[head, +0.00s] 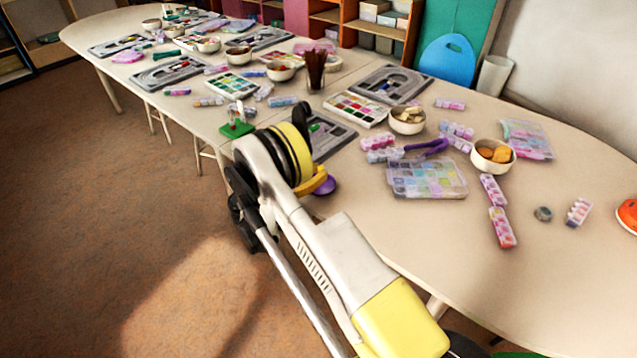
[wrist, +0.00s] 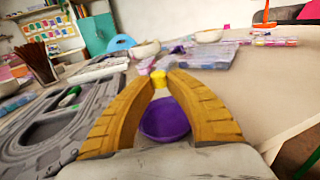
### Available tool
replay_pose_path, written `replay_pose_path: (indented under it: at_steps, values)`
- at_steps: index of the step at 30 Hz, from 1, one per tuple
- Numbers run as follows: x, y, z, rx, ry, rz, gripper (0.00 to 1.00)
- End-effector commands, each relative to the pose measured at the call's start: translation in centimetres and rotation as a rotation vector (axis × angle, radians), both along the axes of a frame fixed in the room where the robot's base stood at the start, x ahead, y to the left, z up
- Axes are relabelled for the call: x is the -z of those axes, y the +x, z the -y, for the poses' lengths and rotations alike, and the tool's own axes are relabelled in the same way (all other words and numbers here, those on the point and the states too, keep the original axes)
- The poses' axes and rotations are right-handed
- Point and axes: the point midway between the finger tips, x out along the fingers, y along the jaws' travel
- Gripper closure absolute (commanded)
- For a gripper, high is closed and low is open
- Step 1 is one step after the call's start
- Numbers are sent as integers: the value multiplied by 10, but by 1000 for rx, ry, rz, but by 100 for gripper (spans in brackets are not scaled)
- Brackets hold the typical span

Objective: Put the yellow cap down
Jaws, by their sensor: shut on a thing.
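The small yellow cap (wrist: 159,77) is pinched between the fingertips of my gripper (wrist: 159,80) in the wrist view. I cannot make out the cap in the head view, where my arm hides most of the gripper (head: 320,183). A round purple dish or lid (wrist: 165,118) shows between the fingers, below and nearer than the cap. It also shows in the head view (head: 325,187) beside the gripper, near the table's front edge. I cannot tell the gap between the cap and the table.
A grey bead board (wrist: 50,115) lies left of my gripper. A clear bead box (head: 427,179), bowls (head: 493,155) and several bead strips stand to the right and behind. A cup of brown sticks (head: 315,72) stands further back. The table's right front (head: 430,240) is clear.

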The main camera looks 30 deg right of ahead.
Motion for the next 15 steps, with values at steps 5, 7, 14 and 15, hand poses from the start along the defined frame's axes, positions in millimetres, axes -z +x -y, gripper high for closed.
replay_pose_path:
  at_steps: [5,7,14,15]
  values:
    - [32,0,0,0,0,0,94]
    - [33,0,0,0,0,0,94]
    - [32,0,-1,0,0,0,94]
    - [33,0,-1,0,0,0,94]
